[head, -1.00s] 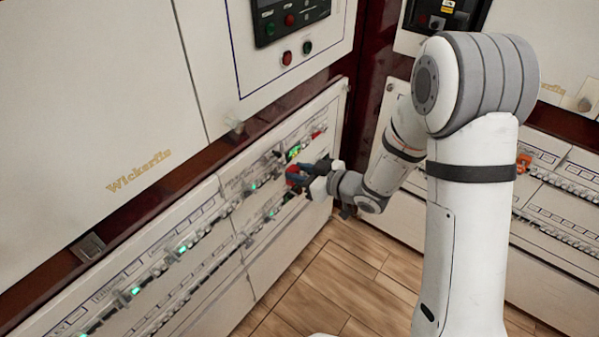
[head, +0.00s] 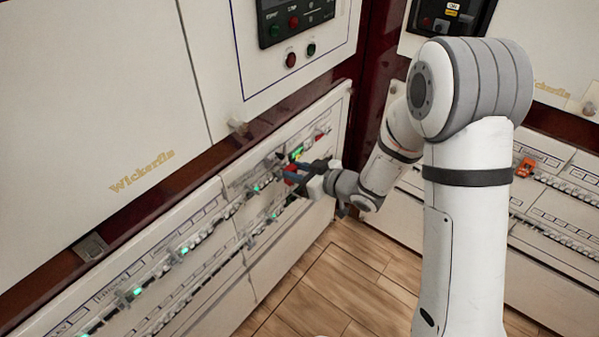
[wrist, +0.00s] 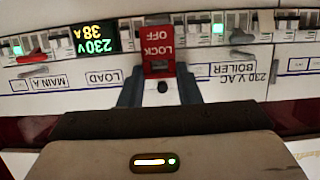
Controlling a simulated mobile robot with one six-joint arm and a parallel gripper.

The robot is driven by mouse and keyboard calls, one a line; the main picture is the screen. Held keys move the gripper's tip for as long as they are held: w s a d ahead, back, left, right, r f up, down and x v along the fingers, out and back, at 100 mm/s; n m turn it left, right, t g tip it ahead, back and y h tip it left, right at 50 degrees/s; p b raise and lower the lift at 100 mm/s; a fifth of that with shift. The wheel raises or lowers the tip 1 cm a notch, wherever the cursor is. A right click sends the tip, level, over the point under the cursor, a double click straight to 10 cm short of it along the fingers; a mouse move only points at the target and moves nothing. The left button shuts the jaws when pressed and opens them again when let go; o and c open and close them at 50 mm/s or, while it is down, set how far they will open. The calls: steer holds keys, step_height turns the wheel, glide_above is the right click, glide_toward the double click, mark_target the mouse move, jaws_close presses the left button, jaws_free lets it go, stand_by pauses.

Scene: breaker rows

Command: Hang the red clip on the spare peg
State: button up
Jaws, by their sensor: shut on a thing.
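The red clip (wrist: 158,55), marked LOCK OFF and upside down in the wrist view, is between the two dark fingers of my gripper (wrist: 158,92). The gripper is shut on it. In the head view the red clip (head: 290,174) shows small at the tips of my gripper (head: 303,173), close in front of the breaker panel. The clip overlaps the upper breaker row in the wrist view; I cannot tell whether it touches it. I cannot make out the spare peg; the clip and gripper cover part of the panel.
A lit display (wrist: 84,38) reading 230 V, 38 A and a red lever (wrist: 32,57) are left of the clip in the wrist view. A grey lever (wrist: 241,37) is to its right. An orange-red piece (head: 525,167) is on the right-hand panel. Wooden floor (head: 335,285) below is clear.

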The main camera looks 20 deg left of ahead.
steer(key=shift+w+a, duration=0.25)
steer(key=shift+a, duration=0.3)
steer(key=shift+w+a, duration=0.2)
steer(key=shift+a, duration=0.3)
steer(key=o, duration=1.1)
steer(key=shift+c, duration=0.2)
steer(key=v, duration=0.7)
steer(key=shift+d+r+p, duration=0.2)
steer(key=shift+d+p, duration=0.1)
steer(key=shift+d, duration=0.05)
